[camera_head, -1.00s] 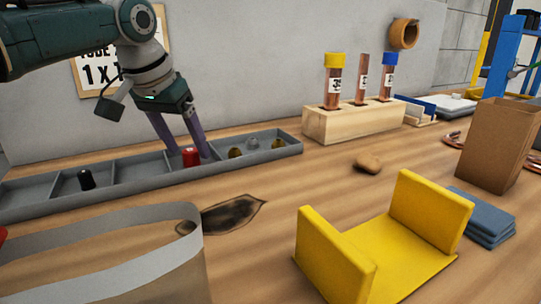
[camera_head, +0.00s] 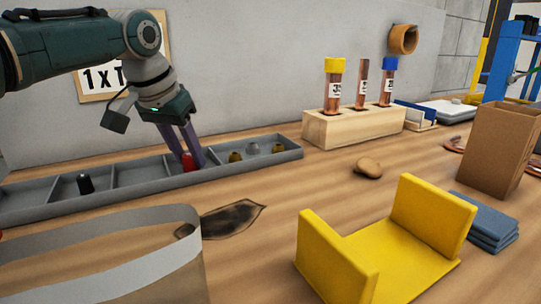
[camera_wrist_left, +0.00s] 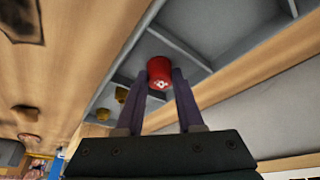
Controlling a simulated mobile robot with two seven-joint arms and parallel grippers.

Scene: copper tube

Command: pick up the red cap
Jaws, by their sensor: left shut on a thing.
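The red cap (camera_head: 188,163) is in a compartment of the long grey tray (camera_head: 125,203) against the wall. My left gripper (camera_head: 190,160) reaches down into that compartment, its two purple fingers on either side of the cap. In the left wrist view the red cap (camera_wrist_left: 160,72) sits between the fingertips of my left gripper (camera_wrist_left: 162,80), which are shut on it. A small white mark shows on the cap's face. I cannot tell whether the cap is clear of the tray floor. My right gripper is not in view.
Brass and grey pieces (camera_head: 252,148) lie in the tray's right compartment; a black one (camera_head: 85,184) stands further left. A yellow holder (camera_head: 395,250), brown bag (camera_head: 497,150) and blue cloths (camera_head: 485,222) lie to the right.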

